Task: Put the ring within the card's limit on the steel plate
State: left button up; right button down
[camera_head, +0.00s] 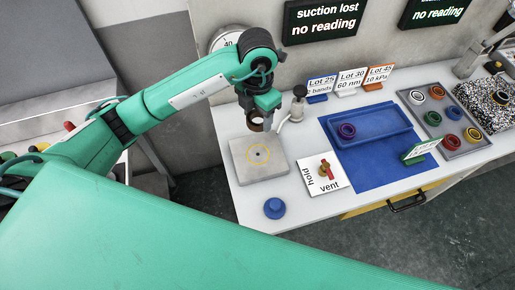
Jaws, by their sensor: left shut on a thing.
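My left gripper (260,112) is shut on a small brown ring-like part (256,125), held just above the far edge of the steel plate (262,170); the fingers partly hide it. The plate is a pale square block with a yellow circle and a dark centre hole on top, and nothing rests on it. Three lot cards stand at the back of the bench: a blue Lot 25 card (320,86), a white Lot 30 card (350,79) reading 60 nm, and an orange Lot 45 card (378,75) reading 10 kPa. My right gripper is out of view.
A hold/vent lever (325,171) sits right of the plate, a blue knob-like piece (274,208) in front. A blue tray (375,138) holds a purple ring; a grey tray (468,146) holds several rings. Screens (331,20) read "suction lost" and "no reading". A small valve (298,101) stands behind.

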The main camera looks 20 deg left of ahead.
pick_arm(q)
jog(key=p, duration=0.2)
send_over(257, 155)
notch_tip(257, 155, down, 11)
jog(key=shift+w, duration=0.1)
notch_tip(257, 155, down, 5)
jog(key=shift+p, duration=0.6)
jog(key=shift+f, duration=0.1)
jog(key=o, duration=0.6)
jog(key=shift+f, duration=0.1)
jog(key=o, duration=0.4)
